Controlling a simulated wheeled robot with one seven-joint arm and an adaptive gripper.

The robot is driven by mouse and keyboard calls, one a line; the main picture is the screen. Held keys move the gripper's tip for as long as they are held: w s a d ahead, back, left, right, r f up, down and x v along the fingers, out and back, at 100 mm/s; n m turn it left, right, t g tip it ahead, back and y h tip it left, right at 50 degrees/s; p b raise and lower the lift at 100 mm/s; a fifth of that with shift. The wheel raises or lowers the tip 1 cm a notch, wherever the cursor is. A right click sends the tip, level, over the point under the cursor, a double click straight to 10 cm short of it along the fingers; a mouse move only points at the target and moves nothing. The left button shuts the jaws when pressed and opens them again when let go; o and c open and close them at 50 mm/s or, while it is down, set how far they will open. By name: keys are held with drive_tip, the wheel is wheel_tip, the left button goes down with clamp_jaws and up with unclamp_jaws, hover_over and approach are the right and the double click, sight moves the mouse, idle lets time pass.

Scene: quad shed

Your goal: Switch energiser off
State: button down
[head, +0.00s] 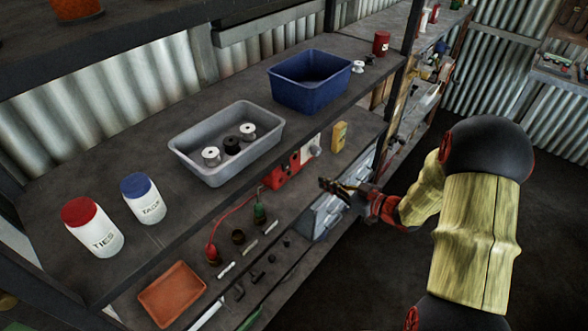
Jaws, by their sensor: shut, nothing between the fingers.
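A red box (283,172), which looks like the energiser, stands on the lower shelf below the edge of the upper shelf. A pale-faced panel (311,147) shows directly to its right; I cannot tell if both are one unit. A red lead runs from the red box down to the left. Its switch is too small to make out. My gripper (326,184) is shut and empty, apart from the red box, to its right and in front of the lower shelf. Its fingers point left toward the shelf.
The upper shelf (120,262) overhangs the box and bears a grey tray (183,158) with spools, a blue bin (301,105) and two tubs. A yellow device (339,137) stands right of the panel. An orange tray (172,294) and small tools lie lower left. Floor at right is clear.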

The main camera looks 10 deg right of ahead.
sight(287, 167)
drive_tip(key=b+x, duration=0.2)
drive_tip(key=x, duration=1.2)
